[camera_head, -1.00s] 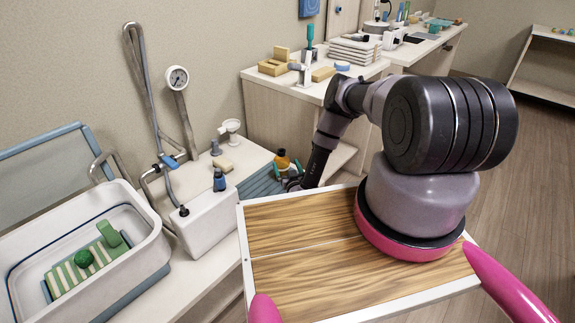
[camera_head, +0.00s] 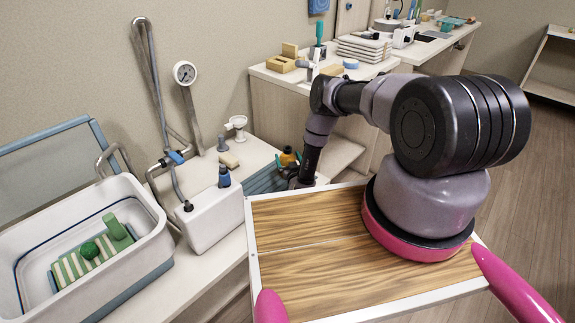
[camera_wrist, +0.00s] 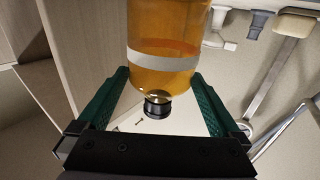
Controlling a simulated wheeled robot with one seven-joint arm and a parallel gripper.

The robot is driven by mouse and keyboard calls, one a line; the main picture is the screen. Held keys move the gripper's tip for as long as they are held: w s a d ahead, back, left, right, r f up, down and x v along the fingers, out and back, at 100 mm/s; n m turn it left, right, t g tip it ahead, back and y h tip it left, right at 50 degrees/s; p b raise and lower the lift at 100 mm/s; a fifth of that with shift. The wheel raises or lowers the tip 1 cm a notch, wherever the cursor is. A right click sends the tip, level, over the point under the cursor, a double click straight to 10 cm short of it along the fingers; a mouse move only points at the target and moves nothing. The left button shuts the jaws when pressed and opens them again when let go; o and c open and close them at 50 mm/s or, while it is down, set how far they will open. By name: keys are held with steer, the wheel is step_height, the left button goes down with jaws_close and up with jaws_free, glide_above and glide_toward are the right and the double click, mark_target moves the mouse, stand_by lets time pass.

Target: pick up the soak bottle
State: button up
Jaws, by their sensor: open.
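An amber bottle with a pale band and a dark cap, which I take as the soak bottle (camera_wrist: 168,64), fills the upper middle of the wrist view. My gripper (camera_wrist: 160,74) is open, with one dark green finger on each side of the bottle. I cannot tell whether either finger touches it. In the head view the small amber bottle (camera_head: 288,157) stands at the far end of the low counter, and my gripper (camera_head: 289,166) is at it, partly hidden by my arm.
A white basin (camera_head: 150,249) is farther left. A blue ribbed surface (camera_head: 264,181) lies beside the gripper. A pale cabinet (camera_head: 272,112) rises behind it.

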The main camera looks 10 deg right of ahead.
steer(key=shift+w, duration=0.5)
steer(key=c, duration=1.4)
step_height(320, 180, up, 10)
steer(key=shift+r, duration=0.1)
steer(key=o, duration=1.1)
jaws_close()
